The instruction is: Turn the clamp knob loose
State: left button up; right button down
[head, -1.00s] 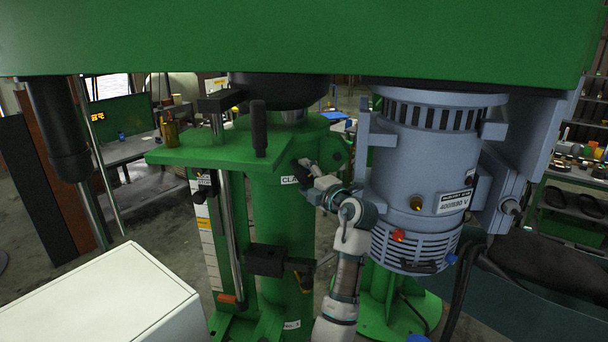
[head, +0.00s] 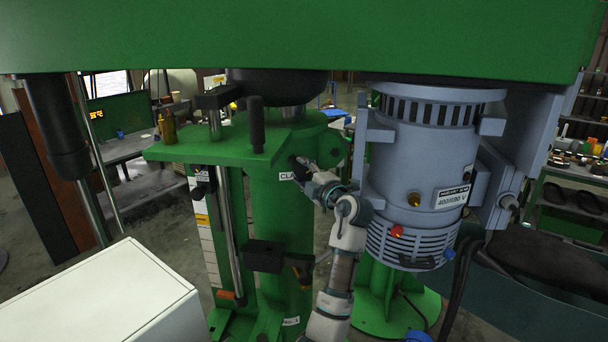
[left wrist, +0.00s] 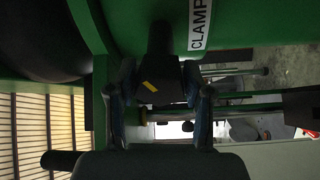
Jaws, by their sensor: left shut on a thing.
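The clamp knob (left wrist: 160,82) is a dark block with a yellow mark, on a black stem beside the white CLAMP label (left wrist: 200,24) in the left wrist view. In the head view the knob is small and partly hidden at the green column (head: 283,230), next to the label. My left gripper (head: 304,167) reaches it from the lower right. In the left wrist view the fingers of my left gripper (left wrist: 156,92) stand on both sides of the knob, shut on it. My right gripper is not in view.
A green beam (head: 300,40) crosses the top. The grey-blue motor (head: 420,165) stands close right of my left arm. A green plate with a black upright handle (head: 257,125) is left of the gripper. A white cabinet (head: 95,300) stands at lower left.

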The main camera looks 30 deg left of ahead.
pick_arm(q)
jog(key=o, duration=1.1)
jog(key=shift+f, duration=0.2)
jog(key=shift+o, duration=0.2)
jog(key=v, duration=1.2)
jog(key=shift+w+a, duration=0.1)
jog(key=shift+w, duration=0.05)
jog(key=shift+f, duration=0.1)
